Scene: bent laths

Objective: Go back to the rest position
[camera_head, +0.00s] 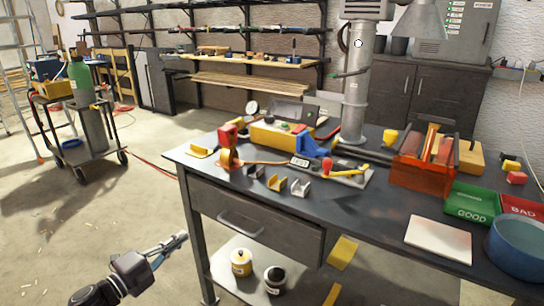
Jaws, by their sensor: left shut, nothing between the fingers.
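My left gripper (180,239) is at the lower left of the head view, in front of the workbench's left end. Its fingers are shut and empty, pointing up and to the right. It is over the floor and looks apart from the bench. My right gripper does not show.
The dark workbench (375,224) holds a red crate (417,174), a green GOOD bin (470,204), a red BAD bin (522,207), a white board (438,240) and a blue bowl (518,250). A wheeled cart (77,137) stands left.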

